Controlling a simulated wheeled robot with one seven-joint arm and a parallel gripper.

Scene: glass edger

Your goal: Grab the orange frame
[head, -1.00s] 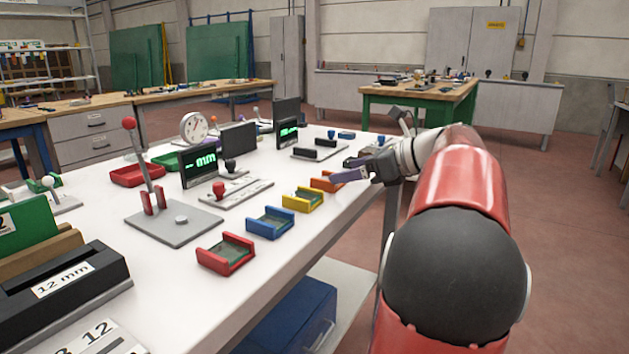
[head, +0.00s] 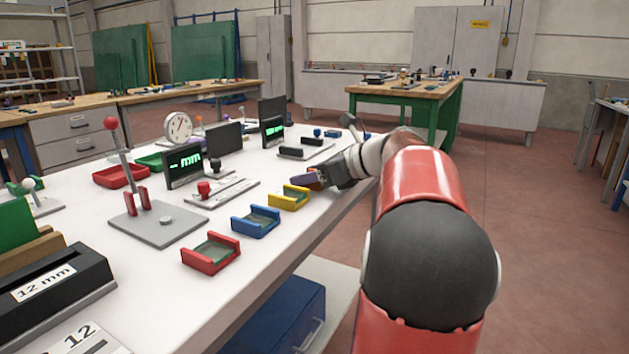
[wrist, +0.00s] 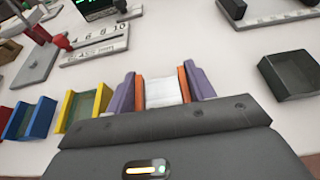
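The orange frame shows in the wrist view as two upright orange side walls (wrist: 183,86) with a pale floor between them. My gripper (wrist: 160,80) has its two purple fingers on either side of it, one outside each wall. The fingers are spread and lie very close to the walls; I cannot make out clear contact. The frame appears to rest on the white table. In the head view my gripper (head: 310,178) is low over the table beyond the yellow frame, and it hides the orange frame.
A yellow frame (head: 290,197), a blue frame (head: 256,221) and a red frame (head: 211,253) stand in a row along the white table's edge. A dark tray (wrist: 291,74) lies to the right in the wrist view. Displays and a red-knobbed lever (head: 122,161) stand further left.

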